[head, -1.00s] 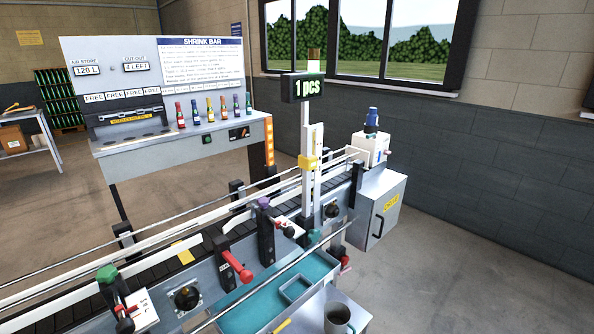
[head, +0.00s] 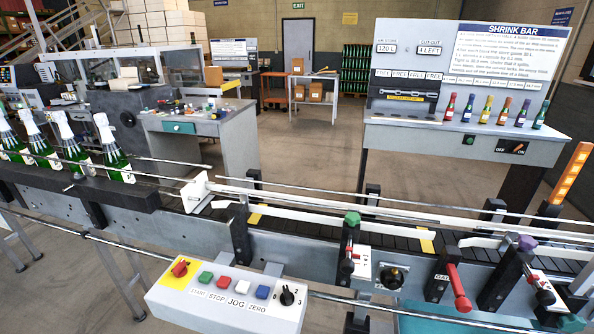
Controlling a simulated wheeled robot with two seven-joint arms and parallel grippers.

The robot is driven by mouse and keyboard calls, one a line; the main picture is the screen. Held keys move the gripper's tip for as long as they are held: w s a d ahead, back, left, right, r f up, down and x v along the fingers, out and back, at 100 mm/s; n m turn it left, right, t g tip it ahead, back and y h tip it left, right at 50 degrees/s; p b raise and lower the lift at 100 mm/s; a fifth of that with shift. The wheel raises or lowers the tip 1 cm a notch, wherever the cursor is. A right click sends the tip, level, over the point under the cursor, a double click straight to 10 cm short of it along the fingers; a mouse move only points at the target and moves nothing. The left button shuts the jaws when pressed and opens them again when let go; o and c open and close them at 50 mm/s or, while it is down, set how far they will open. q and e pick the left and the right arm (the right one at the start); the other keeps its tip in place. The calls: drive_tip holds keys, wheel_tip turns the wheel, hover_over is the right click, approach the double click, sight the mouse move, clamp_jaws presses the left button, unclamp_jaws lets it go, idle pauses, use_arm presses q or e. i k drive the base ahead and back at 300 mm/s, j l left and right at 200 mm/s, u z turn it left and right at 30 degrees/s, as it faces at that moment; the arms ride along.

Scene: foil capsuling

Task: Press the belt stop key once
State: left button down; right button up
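A white control box (head: 225,306) is at the front of the conveyor in the lower middle of the head view. Printed words below read START, STOP, JOG and ZERO; STOP stands by the red key. A red mushroom button (head: 180,268) on a yellow patch is at the left end, and a black rotary knob (head: 288,295) at the right end. Neither gripper is in view, and nothing covers the keys.
The conveyor belt (head: 330,229) runs across behind the box, with metal guide rails above it. Several green bottles with white tops (head: 112,150) stand at its left. A front rail (head: 400,312) passes near the box. A shrink bar stand (head: 465,134) is behind at right.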

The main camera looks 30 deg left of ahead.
sight(224, 282)
drive_tip(key=u, duration=1.6)
